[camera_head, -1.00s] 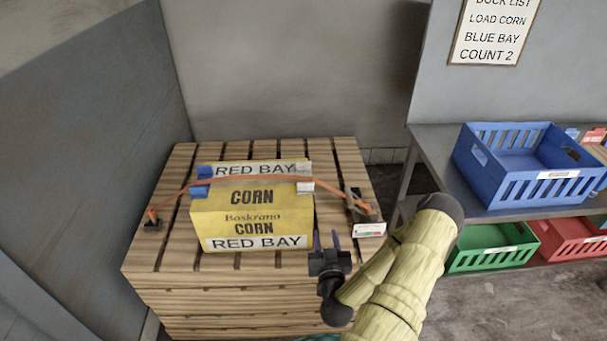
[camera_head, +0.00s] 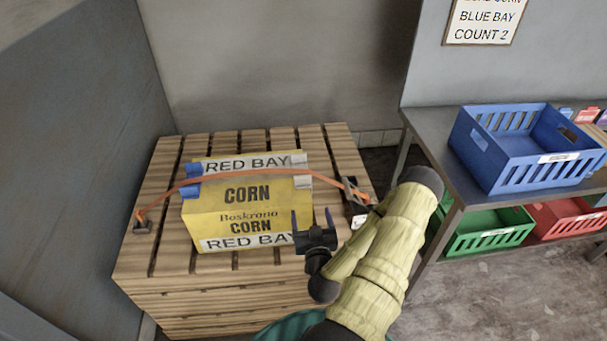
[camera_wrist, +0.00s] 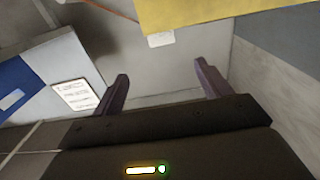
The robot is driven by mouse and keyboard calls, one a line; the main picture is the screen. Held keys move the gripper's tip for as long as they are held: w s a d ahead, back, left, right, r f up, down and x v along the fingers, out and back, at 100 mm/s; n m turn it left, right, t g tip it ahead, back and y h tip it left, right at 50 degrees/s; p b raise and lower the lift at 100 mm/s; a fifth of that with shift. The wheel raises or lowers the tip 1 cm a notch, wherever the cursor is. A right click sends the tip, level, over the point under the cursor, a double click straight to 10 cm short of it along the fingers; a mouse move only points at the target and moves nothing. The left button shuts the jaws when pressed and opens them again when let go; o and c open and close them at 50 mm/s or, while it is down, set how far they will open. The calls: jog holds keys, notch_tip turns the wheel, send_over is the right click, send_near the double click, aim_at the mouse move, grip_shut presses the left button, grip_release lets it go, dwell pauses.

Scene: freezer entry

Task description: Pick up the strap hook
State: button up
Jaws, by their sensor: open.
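An orange strap (camera_head: 250,174) arches over a yellow corn box (camera_head: 236,205) on a slatted wooden pallet (camera_head: 160,262). Its left end meets a dark fitting (camera_head: 143,227); its right end meets a dark metal fitting (camera_head: 354,190), partly hidden by my arm. I cannot tell which fitting is the strap hook. My gripper (camera_head: 313,217) is open and empty. In the head view it overlaps the box's lower right corner, left of and nearer than the right fitting. In the wrist view, the box (camera_wrist: 230,12) and a strap piece (camera_wrist: 112,11) lie beyond the open fingers (camera_wrist: 161,75).
A grey metal shelf (camera_head: 432,133) stands at right with a blue crate (camera_head: 524,172) on top and green (camera_head: 485,240) and red (camera_head: 562,222) crates below. A sign (camera_head: 482,22) hangs above. Walls close off the left and back. Open floor lies at lower right.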

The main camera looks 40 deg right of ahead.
aim_at(306, 199)
jog(key=b+x, duration=0.1)
jog(key=x, duration=0.1)
jog(key=b+x, duration=0.1)
jog(key=x, duration=0.2)
jog(key=shift+w+a+b, duration=0.15)
jog(key=shift+a+b, duration=0.1)
jog(key=shift+b, duration=0.1)
jog(key=shift+w+d+f+b, duration=0.15)
jog(key=shift+b, duration=0.4)
jog(key=w+b, duration=0.1)
jog(key=b, duration=0.2)
jog(key=shift+d+f, duration=0.1)
jog(key=shift+d, duration=0.2)
jog(key=shift+w+d+b, duration=0.1)
jog(key=shift+b, duration=0.95)
jog(key=b, duration=0.2)
jog(key=shift+w+d+b, duration=0.1)
jog(key=shift+w+b, duration=0.1)
jog(key=shift+b, duration=0.1)
jog(key=b, duration=0.4)
jog(key=shift+w, duration=0.15)
